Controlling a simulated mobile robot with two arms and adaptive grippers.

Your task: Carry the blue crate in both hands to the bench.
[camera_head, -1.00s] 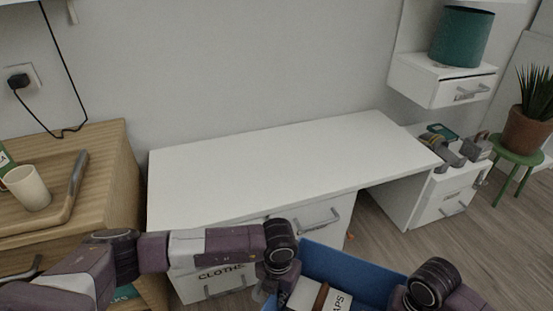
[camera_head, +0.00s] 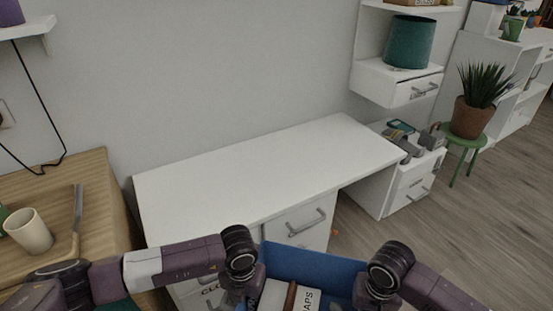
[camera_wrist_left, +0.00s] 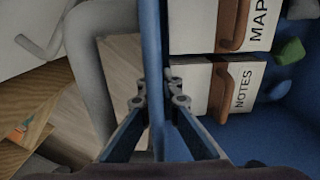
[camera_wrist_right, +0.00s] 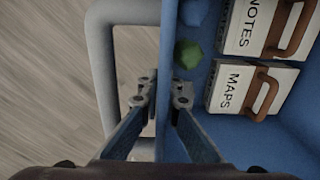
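The blue crate (camera_head: 315,262) is at the bottom centre of the head view, between my two arms, its lower part cut off. It holds white boxes with brown handles, one marked MAPS (camera_wrist_right: 236,86) and one marked NOTES (camera_wrist_left: 243,88). My left gripper (camera_wrist_left: 158,88) is shut on one crate wall (camera_wrist_left: 152,40), a finger on each side. My right gripper (camera_wrist_right: 163,90) is shut on the opposite wall (camera_wrist_right: 169,40) in the same way. In the head view the fingers are mostly hidden. A white desk-like bench (camera_head: 265,165) with a bare top stands beyond the crate.
A wooden cabinet (camera_head: 95,190) with a cup (camera_head: 29,231) on it stands at the left. A low drawer unit (camera_head: 405,190) with items on top, and a plant on a green stool (camera_head: 470,140), stand at the right. Open floor (camera_head: 440,240) lies at front right.

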